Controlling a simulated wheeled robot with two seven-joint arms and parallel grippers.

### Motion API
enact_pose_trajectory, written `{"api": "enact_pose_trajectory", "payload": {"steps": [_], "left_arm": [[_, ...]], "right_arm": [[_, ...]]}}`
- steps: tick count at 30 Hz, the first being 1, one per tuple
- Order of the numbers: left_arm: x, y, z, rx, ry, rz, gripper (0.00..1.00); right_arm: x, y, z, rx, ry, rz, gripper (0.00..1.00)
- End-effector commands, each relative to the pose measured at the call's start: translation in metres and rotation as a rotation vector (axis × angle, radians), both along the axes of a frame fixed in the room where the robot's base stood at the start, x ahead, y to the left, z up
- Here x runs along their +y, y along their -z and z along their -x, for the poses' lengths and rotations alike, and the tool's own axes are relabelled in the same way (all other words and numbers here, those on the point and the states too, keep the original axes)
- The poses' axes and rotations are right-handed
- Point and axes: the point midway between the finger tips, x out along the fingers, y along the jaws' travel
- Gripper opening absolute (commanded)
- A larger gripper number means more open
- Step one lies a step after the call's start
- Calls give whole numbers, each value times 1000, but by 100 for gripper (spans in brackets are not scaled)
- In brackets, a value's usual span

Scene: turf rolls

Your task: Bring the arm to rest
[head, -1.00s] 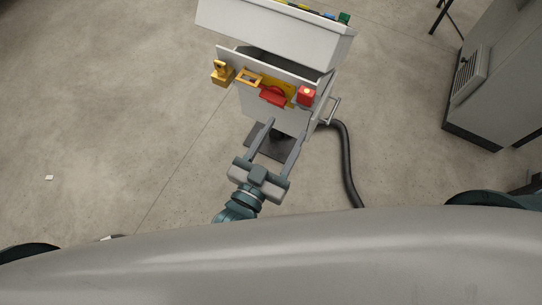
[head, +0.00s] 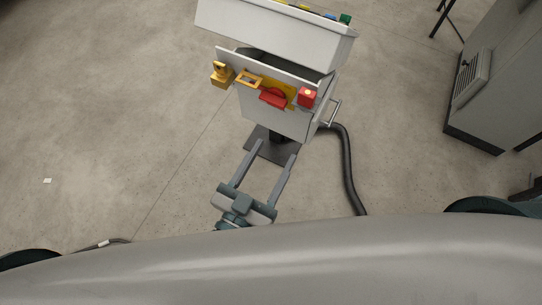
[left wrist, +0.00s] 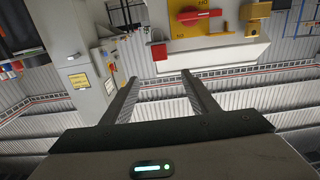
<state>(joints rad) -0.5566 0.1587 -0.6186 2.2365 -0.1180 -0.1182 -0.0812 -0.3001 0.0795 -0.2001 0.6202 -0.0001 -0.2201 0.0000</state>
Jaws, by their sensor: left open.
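My left gripper (head: 271,148) is open and empty in the head view, low in the middle, its two long fingers pointing up toward a light grey control box (head: 275,120). In the picture, the fingertips lie just below the box, over its dark foot plate. The left wrist view shows the same two fingers (left wrist: 158,75) spread apart with nothing between them. The box's red rotary handle (head: 273,97) on a yellow plate is beyond the fingers, and it also shows at the top of the left wrist view (left wrist: 197,15). My right gripper does not show.
A grey cabinet (head: 495,80) stands at the right. The concrete floor at the left is mostly clear.

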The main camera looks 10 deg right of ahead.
Motion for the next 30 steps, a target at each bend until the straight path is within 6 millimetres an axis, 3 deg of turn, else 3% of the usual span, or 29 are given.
{"api": "enact_pose_trajectory", "payload": {"steps": [15,20,23,26,30], "left_arm": [[0,0,0,1,0,-1,54],[0,15,-2,20,-1,-16,54],[1,41,-5,54,-4,-43,54],[4,81,-9,109,-8,-85,54],[17,158,-12,217,-22,-162,54]], "right_arm": [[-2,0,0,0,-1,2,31],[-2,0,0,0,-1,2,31],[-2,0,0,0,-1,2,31],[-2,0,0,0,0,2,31],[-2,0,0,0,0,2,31]]}}
